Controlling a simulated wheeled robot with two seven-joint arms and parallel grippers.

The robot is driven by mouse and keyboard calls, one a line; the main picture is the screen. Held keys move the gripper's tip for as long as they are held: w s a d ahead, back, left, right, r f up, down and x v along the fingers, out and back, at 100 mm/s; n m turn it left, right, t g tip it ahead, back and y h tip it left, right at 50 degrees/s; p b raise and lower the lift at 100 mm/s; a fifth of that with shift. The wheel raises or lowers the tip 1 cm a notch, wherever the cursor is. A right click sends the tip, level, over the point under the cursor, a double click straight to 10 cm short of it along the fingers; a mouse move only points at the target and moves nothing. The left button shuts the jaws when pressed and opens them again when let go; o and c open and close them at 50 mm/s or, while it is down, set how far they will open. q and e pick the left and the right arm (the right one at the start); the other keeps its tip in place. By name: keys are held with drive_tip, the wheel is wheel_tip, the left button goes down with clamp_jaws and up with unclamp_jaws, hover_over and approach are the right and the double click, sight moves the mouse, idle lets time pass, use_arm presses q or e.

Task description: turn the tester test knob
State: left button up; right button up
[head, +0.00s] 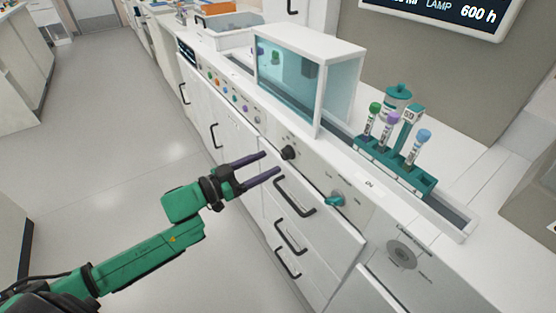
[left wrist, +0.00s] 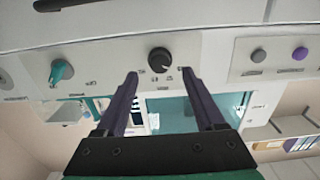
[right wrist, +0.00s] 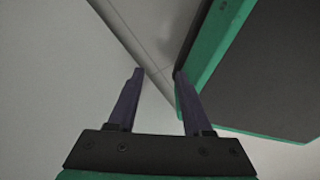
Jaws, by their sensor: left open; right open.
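A round black knob (head: 288,152) sits on the front panel of the white counter, below the glass-sided tester box (head: 312,75). In the left wrist view the black knob (left wrist: 160,60) lies just beyond the gap between my fingertips, with small marks around it. A teal knob (head: 334,199) is on the same panel, further right; it also shows in the left wrist view (left wrist: 61,71). I cannot read which knob is labelled test. My left gripper (head: 271,162) is open and empty, just short of the black knob. My right gripper (right wrist: 158,72) is open and empty, away from the counter.
Drawer handles (head: 294,197) stick out below the panel. Several coloured buttons (head: 222,87) lie left of the black knob. A teal rack (head: 398,168) holds capped tubes on the counter. The floor (head: 110,160) at left is clear.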

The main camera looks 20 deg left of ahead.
sight(283, 156)
use_arm(q)
drive_tip(key=x, duration=0.4)
drive_tip(key=shift+w+d, duration=0.2)
drive_tip(key=shift+w, duration=0.05)
drive_tip(key=shift+c, duration=0.3)
clamp_jaws()
